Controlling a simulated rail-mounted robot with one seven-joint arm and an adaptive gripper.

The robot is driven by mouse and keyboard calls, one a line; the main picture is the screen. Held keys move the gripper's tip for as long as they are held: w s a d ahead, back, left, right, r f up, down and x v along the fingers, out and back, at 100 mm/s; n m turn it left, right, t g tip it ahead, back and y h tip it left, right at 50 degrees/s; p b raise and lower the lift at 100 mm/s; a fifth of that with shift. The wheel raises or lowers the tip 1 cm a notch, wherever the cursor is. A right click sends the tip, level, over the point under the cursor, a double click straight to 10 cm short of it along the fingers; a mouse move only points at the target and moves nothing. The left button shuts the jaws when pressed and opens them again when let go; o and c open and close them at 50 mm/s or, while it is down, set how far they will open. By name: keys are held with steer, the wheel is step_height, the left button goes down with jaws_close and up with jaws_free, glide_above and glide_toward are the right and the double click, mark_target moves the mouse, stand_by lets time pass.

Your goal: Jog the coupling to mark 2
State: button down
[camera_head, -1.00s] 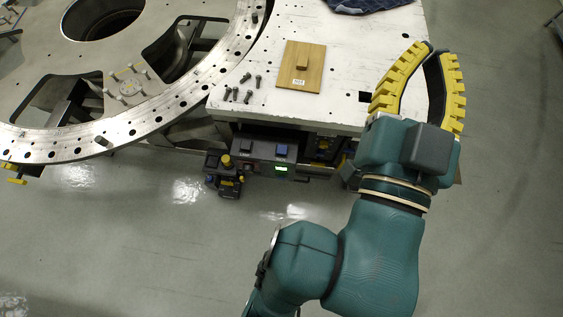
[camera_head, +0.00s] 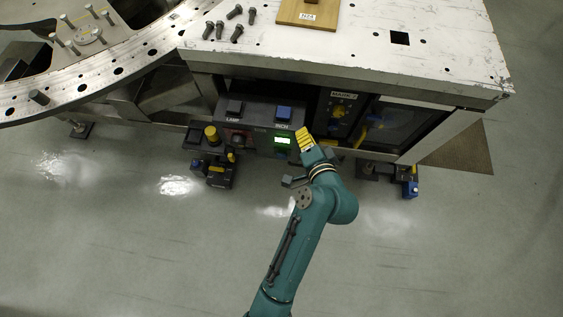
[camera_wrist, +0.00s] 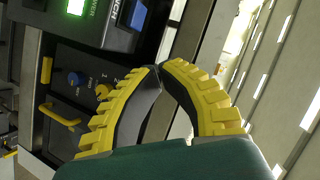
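The control box (camera_head: 262,113) under the white table's front edge has a dark button marked LAMP (camera_head: 235,107), a blue button marked INCH (camera_head: 284,113) and a lit green display (camera_head: 282,140). In the wrist view the blue button (camera_wrist: 138,15) and display (camera_wrist: 75,7) show at upper left. My gripper (camera_head: 302,132) is at the box's right front, near the display and below the blue button in the picture; contact cannot be told. In the wrist view its yellow fingers (camera_wrist: 160,66) meet at the tips, empty. The turret ring plate (camera_head: 110,72) is partly in view; I cannot identify the coupling or mark 2.
A dark unit with a yellow knob (camera_head: 211,134) stands left. Bolts (camera_head: 237,33) and a wooden board (camera_head: 309,10) lie on the table.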

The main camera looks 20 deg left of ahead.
mark_target(282, 156)
steer(key=s+a+f+m+g+b, duration=0.1)
steer(key=f+b, duration=0.3)
steer(key=f, duration=0.6)
steer(key=s+a+f+m+g+y+b, duration=0.1)
steer(key=s+f+b, duration=0.3)
steer(key=f, duration=0.7)
steer(key=s+a+f+m+g+y+b, duration=0.1)
steer(key=s+a+f+m+b, duration=0.2)
steer(key=f, duration=0.8)
steer(key=shift+s+a+b, duration=0.25)
steer(key=shift+a+b, duration=0.05)
steer(key=shift+b, duration=0.9)
steer(key=shift+w, duration=0.1)
steer(key=w+a+b, duration=0.2)
steer(key=w+b, duration=0.4)
steer(key=w, duration=0.2)
steer(key=shift+w, duration=0.15)
steer(key=shift+a, duration=0.1)
